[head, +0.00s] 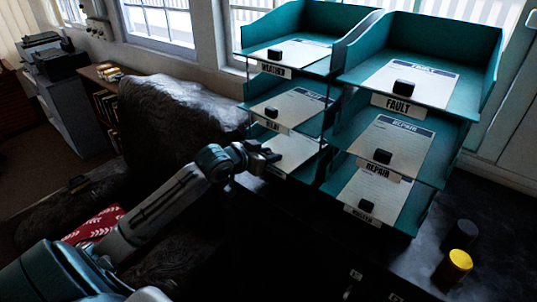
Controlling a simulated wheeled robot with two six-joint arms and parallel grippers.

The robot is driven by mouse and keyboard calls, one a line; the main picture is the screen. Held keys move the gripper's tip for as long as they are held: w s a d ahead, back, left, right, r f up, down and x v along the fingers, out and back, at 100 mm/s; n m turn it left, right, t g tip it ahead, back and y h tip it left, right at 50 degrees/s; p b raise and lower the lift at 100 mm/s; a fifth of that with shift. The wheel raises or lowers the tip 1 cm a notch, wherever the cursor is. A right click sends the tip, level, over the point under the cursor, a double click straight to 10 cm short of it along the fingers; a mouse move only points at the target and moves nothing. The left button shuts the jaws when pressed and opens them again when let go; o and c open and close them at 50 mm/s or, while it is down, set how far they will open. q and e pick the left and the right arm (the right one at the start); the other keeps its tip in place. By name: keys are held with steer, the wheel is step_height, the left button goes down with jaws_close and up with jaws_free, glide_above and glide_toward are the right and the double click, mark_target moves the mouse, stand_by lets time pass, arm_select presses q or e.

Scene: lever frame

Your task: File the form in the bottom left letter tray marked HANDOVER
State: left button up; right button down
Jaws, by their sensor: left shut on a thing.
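Two teal stacks of letter trays stand side by side, each three levels high. In the bottom left tray (312,170) a white form (297,150) lies partly inside, its near side hidden behind my gripper. My left gripper (268,156) is at the front of this tray, shut at the form's near edge, where the other forms carry a black block. The exact grip is too dark and small to make out. The tray's label is mostly hidden and I cannot read it. My right gripper is not in view.
The other trays each hold a form with a black block; legible labels include FAULT (404,107) and REPAIR (376,171). A yellow-topped cylinder (459,260) and a dark cylinder (463,234) stand at the right on the dark tabletop. A dark covered bulk (170,120) is behind my arm.

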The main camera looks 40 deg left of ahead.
arm_select(q)
steer(key=shift+f, duration=0.4)
steer(key=o, duration=1.1)
steer(key=shift+c, duration=0.2)
